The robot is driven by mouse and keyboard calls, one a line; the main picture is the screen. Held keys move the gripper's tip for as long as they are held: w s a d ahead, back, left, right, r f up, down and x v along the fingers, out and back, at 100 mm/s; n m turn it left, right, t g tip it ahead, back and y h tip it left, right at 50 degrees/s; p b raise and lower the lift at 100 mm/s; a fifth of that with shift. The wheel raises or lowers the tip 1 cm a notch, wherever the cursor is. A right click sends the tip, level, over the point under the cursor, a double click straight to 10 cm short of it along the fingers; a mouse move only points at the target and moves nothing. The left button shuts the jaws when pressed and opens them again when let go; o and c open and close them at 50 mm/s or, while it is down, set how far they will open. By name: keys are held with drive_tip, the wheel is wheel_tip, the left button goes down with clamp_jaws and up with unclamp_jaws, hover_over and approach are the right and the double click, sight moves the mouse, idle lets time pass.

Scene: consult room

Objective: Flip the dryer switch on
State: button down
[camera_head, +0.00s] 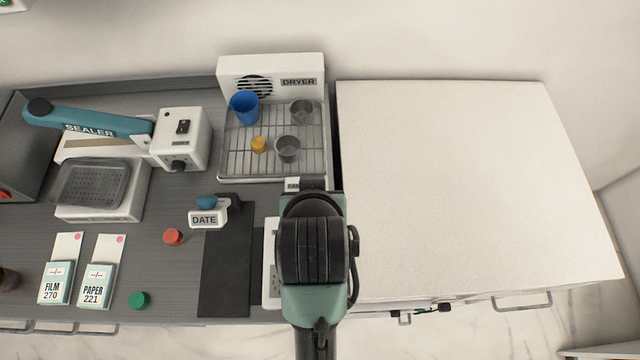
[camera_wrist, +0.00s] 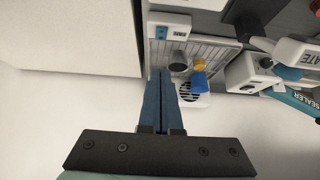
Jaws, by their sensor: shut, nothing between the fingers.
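The white dryer (camera_head: 270,80) stands at the back of the counter in the head view, with a round fan grille and a wire rack in front. It also shows in the wrist view (camera_wrist: 199,102), upside down. A small white box (camera_head: 292,184) with a partly hidden label sits at the rack's front right corner. In the wrist view this box (camera_wrist: 182,20) shows a label and a small blue patch; I cannot tell the switch's position. My gripper (camera_wrist: 160,73) is shut and empty, its blue fingers together, appearing near the rack edge. My arm hides much of the box in the head view.
A blue cup (camera_head: 244,108), a yellow piece (camera_head: 259,144) and two grey cups (camera_head: 288,148) (camera_head: 302,111) stand on the rack. A tall white cabinet (camera_head: 460,180) is close on the right. The sealer (camera_head: 90,125) and date stamp (camera_head: 205,219) are left.

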drive_tip(key=x, duration=0.4)
drive_tip(key=s+f+p+x, duration=0.1)
drive_tip(key=x, duration=0.7)
drive_tip(key=shift+s+f, duration=0.15)
drive_tip(key=shift+s, duration=0.15)
drive_tip(key=shift+f+p, duration=0.3)
drive_tip(key=shift+f, duration=0.2)
drive_tip(key=shift+s+f, duration=0.2)
drive_tip(key=shift+f, duration=0.2)
drive_tip(key=shift+r, duration=0.1)
drive_tip(key=shift+r+p, duration=0.75)
drive_tip(key=shift+p, duration=0.1)
